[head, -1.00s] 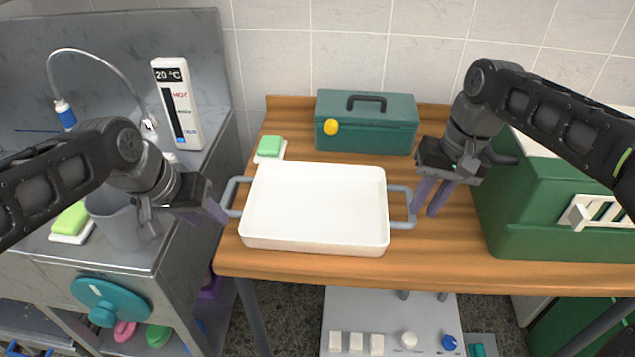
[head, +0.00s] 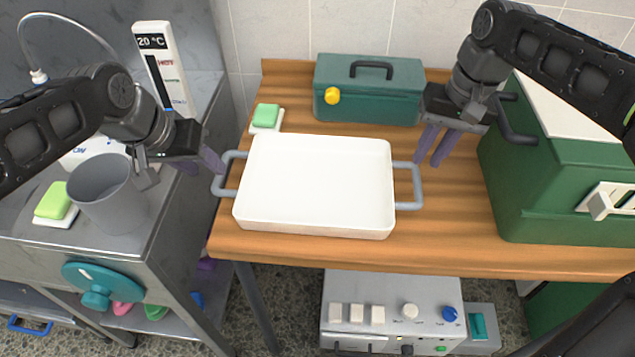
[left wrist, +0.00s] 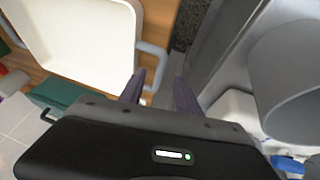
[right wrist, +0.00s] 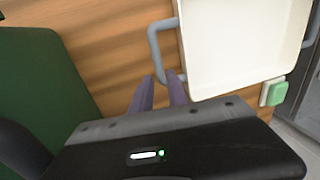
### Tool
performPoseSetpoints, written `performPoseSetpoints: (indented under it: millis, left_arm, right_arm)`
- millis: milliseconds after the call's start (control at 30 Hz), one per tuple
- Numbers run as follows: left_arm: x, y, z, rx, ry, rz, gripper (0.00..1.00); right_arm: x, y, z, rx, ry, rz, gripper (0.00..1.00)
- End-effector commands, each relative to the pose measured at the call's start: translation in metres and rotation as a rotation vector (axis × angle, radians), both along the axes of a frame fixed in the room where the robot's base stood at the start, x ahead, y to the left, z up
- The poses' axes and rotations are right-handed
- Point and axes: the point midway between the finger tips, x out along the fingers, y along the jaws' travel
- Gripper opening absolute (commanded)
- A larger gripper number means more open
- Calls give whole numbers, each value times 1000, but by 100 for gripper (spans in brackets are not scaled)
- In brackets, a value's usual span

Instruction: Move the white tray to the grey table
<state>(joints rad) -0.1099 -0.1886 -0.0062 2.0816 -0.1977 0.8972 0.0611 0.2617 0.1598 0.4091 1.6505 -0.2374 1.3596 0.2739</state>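The white tray (head: 316,184) lies flat on the wooden table, with a grey loop handle at each end. The grey table (head: 166,205) is the metal one at the left. My left gripper (head: 217,166) is open and empty, just above and left of the tray's left handle (head: 226,175). The left wrist view shows its fingers apart (left wrist: 160,85), with the handle beyond them. My right gripper (head: 428,161) is open beside the tray's right handle (head: 418,186). In the right wrist view its spread fingers (right wrist: 160,82) are close to that handle; contact is unclear.
A grey cup (head: 108,195) and a green sponge (head: 53,200) occupy the grey table, with a thermometer sign (head: 163,70) behind. On the wooden table are a teal toolbox (head: 368,90), a green soap block (head: 266,114) and a green kennel (head: 560,170).

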Motion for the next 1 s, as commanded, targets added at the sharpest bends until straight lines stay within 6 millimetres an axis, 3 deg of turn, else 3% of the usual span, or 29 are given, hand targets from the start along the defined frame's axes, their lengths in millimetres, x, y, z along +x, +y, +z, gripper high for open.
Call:
performPoseSetpoints:
  millis: [500, 867, 1000]
  left_arm:
    - [23, -13, -59, 0, 3, -1, 40]
    - [24, -14, -63, 0, 1, 0, 40]
    - [24, -14, -63, 0, 1, 0, 28]
  right_arm:
    - [1, 12, -63, 0, 1, 1, 20]
    - [1, 12, -68, 0, 0, 0, 20]
    - [1, 12, -68, 0, 0, 0, 8]
